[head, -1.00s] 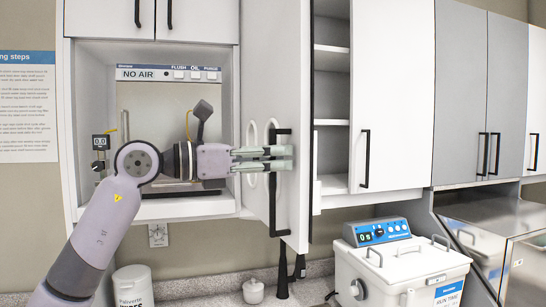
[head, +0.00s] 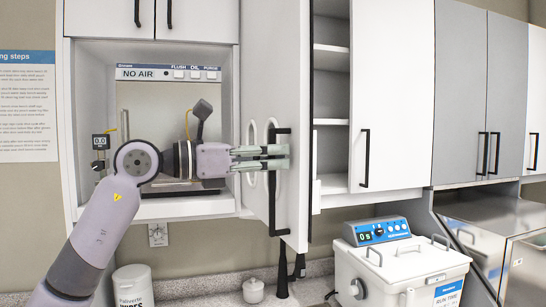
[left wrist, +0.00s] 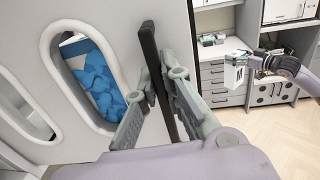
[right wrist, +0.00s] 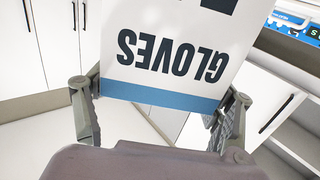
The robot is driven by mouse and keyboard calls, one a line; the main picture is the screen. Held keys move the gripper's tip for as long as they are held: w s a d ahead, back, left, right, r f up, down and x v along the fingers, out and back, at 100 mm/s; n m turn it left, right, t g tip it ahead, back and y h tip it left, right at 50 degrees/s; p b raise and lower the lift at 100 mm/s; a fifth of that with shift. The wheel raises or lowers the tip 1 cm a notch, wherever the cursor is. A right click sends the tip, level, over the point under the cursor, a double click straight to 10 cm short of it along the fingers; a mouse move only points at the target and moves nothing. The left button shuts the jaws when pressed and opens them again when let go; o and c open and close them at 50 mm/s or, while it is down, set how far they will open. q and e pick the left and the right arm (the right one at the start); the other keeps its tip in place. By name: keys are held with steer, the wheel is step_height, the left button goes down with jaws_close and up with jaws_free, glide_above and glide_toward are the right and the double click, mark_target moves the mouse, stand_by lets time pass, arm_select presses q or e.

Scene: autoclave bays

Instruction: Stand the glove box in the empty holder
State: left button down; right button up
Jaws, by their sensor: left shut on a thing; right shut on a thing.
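My left gripper (head: 286,158) is shut on the black bar handle (head: 273,226) of a white door panel (head: 290,90). The left wrist view also shows this handle (left wrist: 152,42) between the fingers. Beside it, the panel has two oval openings: blue gloves (left wrist: 98,84) show through the nearer one, while the farther one (left wrist: 22,108) shows no gloves. My right gripper (right wrist: 157,98) is shut on the glove box (right wrist: 175,50), white with a blue band and "GLOVES" upside down in the right wrist view. The box (left wrist: 234,75) also shows, small, in the left wrist view.
An open cabinet with shelves (head: 331,123) stands right of the panel. Below it is a white lidded bath (head: 400,275) with a blue control box (head: 378,231). A recess with a "NO AIR" unit (head: 168,73) lies behind my left arm.

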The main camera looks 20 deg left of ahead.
arm_select(q)
steer(key=s+a+b, duration=0.1)
steer(key=s+a, duration=0.3)
steer(key=a, duration=0.4)
steer(key=shift+a+r+b, duration=0.15)
steer(key=shift+a+b, duration=0.2)
steer(key=shift+b, duration=0.05)
steer(key=c, duration=2.1)
jaws_free()
steer(key=o, duration=0.4)
steer(key=shift+a, duration=0.3)
steer(key=shift+d, duration=0.2)
steer(key=v, duration=1.2)
